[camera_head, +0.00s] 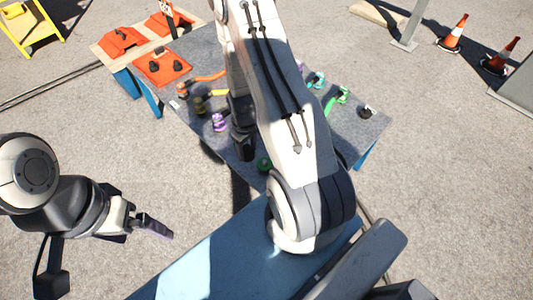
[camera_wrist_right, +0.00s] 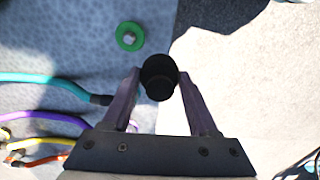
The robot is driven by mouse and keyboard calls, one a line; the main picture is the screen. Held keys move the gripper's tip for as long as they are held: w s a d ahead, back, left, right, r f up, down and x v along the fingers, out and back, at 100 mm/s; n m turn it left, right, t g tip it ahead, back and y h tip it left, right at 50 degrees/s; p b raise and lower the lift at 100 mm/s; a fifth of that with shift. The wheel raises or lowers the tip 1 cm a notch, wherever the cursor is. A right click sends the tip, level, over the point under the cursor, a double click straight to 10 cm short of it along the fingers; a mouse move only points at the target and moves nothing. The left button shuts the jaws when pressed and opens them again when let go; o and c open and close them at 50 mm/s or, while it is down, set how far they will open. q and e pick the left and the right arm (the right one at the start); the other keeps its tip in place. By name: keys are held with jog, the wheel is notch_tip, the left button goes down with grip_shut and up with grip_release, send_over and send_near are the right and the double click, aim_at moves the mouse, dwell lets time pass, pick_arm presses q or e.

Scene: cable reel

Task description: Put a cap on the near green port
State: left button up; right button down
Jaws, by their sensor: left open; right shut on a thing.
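My right gripper (camera_wrist_right: 160,82) is shut on a black round cap (camera_wrist_right: 158,72), held between its two purple-grey fingertips in the right wrist view. In the head view the green port (camera_head: 264,163) shows at the table's near edge, partly hidden by my right arm. My right gripper (camera_head: 243,148) is just left of it there; the held cap cannot be made out. My left gripper (camera_head: 155,229) is open and empty, off the table at the lower left.
The grey table (camera_head: 190,75) carries several coloured cable ends, including a purple one (camera_head: 219,122) and a green one (camera_head: 341,96). Another black cap (camera_head: 366,112) lies at the right. An orange tray (camera_head: 162,68) is at the back left. My right arm hides the table's middle.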

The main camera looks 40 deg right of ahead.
jog(key=s+d+f+n+b, duration=0.1)
jog(key=d+b, duration=0.3)
jog(key=d, duration=0.3)
jog(key=f+b, duration=0.4)
jog(key=f, duration=0.1)
jog(key=f+b, duration=0.2)
jog(key=shift+a+f+b, duration=0.15)
jog(key=shift+a+b, duration=0.1)
jog(key=shift+b, duration=0.1)
jog(key=shift+f+b, duration=0.4)
jog(key=shift+f, duration=0.4)
pick_arm(q)
notch_tip(320, 180, down, 13)
jog(key=shift+r+p, duration=0.25)
jog(key=shift+p, duration=0.15)
jog(key=shift+f, duration=0.2)
pick_arm(e)
jog(key=shift+f, duration=0.3)
jog(key=shift+c, duration=0.4)
grip_release()
